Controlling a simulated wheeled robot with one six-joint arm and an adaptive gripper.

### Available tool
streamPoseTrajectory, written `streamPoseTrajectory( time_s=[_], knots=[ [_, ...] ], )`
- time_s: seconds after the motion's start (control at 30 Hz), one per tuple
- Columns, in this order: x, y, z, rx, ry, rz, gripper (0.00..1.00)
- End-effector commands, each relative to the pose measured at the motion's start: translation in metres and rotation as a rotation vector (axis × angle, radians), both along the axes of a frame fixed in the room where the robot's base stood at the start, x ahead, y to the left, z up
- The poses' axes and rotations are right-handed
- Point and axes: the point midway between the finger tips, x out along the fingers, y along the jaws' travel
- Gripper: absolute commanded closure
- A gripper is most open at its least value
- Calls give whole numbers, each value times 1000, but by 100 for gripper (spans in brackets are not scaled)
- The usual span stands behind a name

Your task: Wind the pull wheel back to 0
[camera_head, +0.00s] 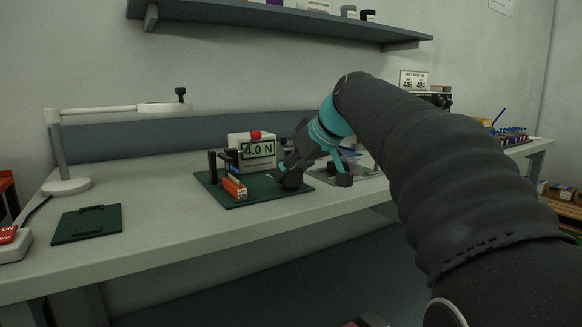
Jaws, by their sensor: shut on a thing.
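The tape payoff rig stands on a dark green mat (215,190) on the bench. Its display box (239,141) reads 4.0 N and has a red ball on top. In front of it are dark posts and an orange block (235,188). My gripper (289,177) is at the right of the rig, pointing down and left. It is shut on a dark round part that appears to be the pull wheel (291,183). The fingers and the dark part blend together, and the wheel's marks cannot be read.
A dark green plate with a handle (87,224) lies at the left. A lamp (67,185) and a red ON/OFF switch (9,236) stand farther left. A grey plate (325,177) with dark parts lies right of the mat. A shelf (270,22) hangs above. The front left of the bench is clear.

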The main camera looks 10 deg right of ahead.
Motion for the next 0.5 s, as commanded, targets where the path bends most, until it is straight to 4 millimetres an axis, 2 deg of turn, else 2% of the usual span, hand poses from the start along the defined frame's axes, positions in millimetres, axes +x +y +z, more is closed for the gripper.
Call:
streamPoseTrajectory(
  time_s=[0.5],
  knots=[
    [1, -1, 1, -1, 5, 489, 84]
  ],
)
